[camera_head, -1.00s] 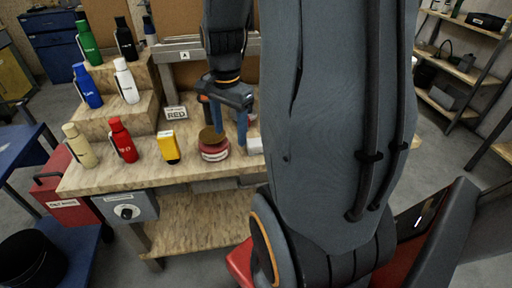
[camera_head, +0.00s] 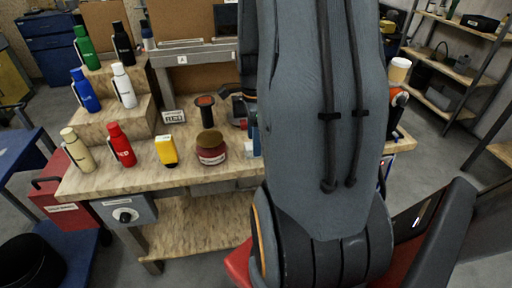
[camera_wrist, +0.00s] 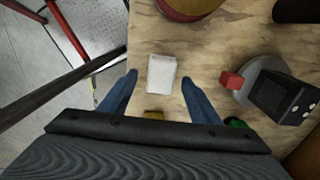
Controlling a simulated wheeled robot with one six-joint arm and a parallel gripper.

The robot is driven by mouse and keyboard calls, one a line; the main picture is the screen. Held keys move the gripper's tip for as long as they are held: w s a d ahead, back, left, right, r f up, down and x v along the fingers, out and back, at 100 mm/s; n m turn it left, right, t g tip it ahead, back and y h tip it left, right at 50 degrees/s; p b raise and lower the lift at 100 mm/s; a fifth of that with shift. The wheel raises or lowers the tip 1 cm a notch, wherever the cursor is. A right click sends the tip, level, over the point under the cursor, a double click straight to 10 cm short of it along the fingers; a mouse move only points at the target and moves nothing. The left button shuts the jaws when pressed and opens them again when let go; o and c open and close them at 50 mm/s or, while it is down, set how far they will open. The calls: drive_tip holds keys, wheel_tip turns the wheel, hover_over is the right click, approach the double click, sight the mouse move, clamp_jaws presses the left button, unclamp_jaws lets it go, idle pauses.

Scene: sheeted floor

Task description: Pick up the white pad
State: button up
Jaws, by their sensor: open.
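The white pad (camera_wrist: 161,74) lies on the wooden bench top in the wrist view, a small pale block near the bench edge. My gripper (camera_wrist: 158,78) is open, its two blue fingers to the left and right of the pad, with a visible gap on each side. I cannot tell how high the fingertips are above the bench. In the head view my arm covers most of the gripper and the pad.
In the wrist view a dark device (camera_wrist: 280,95) with a red part sits to the right.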

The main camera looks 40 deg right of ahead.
drive_tip(key=shift+f, duration=0.9)
drive_tip(key=c, duration=1.2)
wheel_tip(320, 180, up, 10)
drive_tip(key=shift+r+b, duration=0.1)
drive_tip(key=shift+b, duration=0.6)
